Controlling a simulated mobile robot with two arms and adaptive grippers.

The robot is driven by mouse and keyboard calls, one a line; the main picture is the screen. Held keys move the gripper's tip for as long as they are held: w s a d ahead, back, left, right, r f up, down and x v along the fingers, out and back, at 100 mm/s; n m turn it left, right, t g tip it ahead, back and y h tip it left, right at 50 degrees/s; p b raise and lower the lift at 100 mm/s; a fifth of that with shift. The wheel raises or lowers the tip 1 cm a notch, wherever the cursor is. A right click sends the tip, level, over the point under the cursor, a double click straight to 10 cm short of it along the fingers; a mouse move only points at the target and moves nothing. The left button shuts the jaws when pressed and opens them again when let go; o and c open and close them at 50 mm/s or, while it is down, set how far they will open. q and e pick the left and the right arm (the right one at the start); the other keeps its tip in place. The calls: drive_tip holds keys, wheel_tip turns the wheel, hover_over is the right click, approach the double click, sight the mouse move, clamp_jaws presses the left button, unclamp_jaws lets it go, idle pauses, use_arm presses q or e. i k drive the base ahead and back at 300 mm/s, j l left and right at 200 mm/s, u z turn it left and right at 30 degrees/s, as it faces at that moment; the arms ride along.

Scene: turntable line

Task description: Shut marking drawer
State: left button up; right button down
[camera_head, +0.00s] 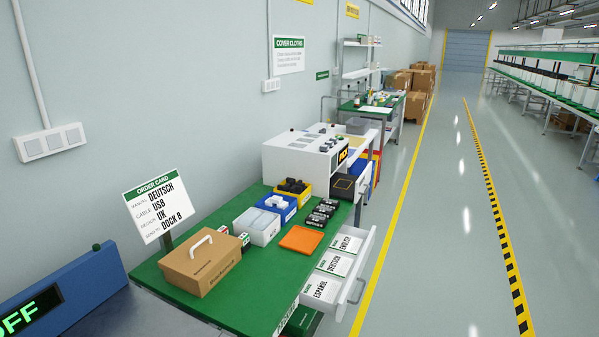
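A white machine (300,158) with a dark display with orange characters stands at the far end of the green bench. Beside it, a drawer (363,187) is pulled out to the right, with a dark insert edged in yellow showing inside and a handle at its outer end. I take this to be the marking drawer; no label on it is readable. Nearer, a second white drawer (369,243) is pulled out from the bench, holding cards marked ESPAÑOL, DEUTSCH and ENGLISH. Neither of my grippers is in view.
The green bench (262,283) carries a cardboard box (201,262), an orange tray (301,239), small bins and black items. An order card (158,205) stands at left. The grey floor (430,260) right of the drawers is clear, with a yellow line along it.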

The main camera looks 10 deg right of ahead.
sight(347, 186)
drive_tip(key=i+l, duration=0.2)
drive_tip(key=l, duration=0.15)
drive_tip(key=i+l, duration=0.2)
drive_tip(key=l, duration=0.15)
drive_tip(key=i+l+u, duration=0.1)
drive_tip(key=i+l, duration=0.3)
drive_tip(key=l, duration=0.3)
drive_tip(key=i+l+u, duration=0.1)
drive_tip(key=l, duration=0.25)
drive_tip(key=i+l, duration=0.3)
drive_tip(key=l, duration=0.1)
